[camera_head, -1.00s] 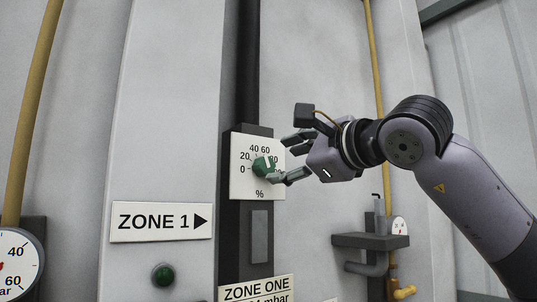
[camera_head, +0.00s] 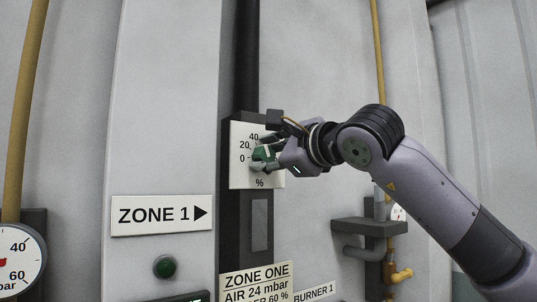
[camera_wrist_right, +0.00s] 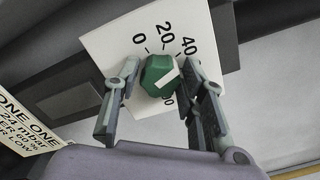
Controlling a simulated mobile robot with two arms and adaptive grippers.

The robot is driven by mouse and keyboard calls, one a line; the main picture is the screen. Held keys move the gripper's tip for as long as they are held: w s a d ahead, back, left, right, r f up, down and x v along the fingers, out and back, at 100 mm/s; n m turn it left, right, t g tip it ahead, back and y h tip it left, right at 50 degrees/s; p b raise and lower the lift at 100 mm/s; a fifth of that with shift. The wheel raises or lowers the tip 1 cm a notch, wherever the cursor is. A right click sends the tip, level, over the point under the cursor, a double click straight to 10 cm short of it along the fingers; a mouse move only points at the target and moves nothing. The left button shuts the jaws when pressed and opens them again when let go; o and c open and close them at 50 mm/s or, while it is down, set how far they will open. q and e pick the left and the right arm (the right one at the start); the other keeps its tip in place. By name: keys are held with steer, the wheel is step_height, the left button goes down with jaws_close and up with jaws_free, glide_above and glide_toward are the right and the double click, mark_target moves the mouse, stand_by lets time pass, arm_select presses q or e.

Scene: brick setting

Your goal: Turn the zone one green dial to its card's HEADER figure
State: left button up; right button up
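The green dial (camera_head: 263,153) sits on a white percent scale plate (camera_head: 240,178) on a dark upright. In the right wrist view the dial (camera_wrist_right: 157,74) shows a white mark slanting right, past 40; the figures there are hidden behind a finger. My right gripper (camera_head: 268,150) is at the dial, its two fingers on either side with a small gap showing, so it looks open around the dial. The zone one card (camera_head: 256,283) below is partly cut off; it reads AIR 24 mbar and a line ending "ER 60 %". My left gripper is out of view.
A ZONE 1 arrow sign (camera_head: 162,215) and a green button (camera_head: 165,267) are on the pale panel at left. A pressure gauge (camera_head: 18,262) is at the far left. Pipework with a yellow valve (camera_head: 401,274) stands below my right arm.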

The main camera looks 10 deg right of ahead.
steer(key=c, duration=0.7)
steer(key=shift+f, duration=0.1)
steer(key=m+b, duration=0.3)
steer(key=shift+f, duration=0.15)
steer(key=m+b, duration=0.2)
steer(key=m, duration=0.1)
steer(key=shift+r+m+b, duration=0.2)
steer(key=shift+m+b, duration=0.3)
steer(key=shift+m, duration=0.3)
steer(key=o, duration=1.1)
steer(key=shift+r, duration=0.1)
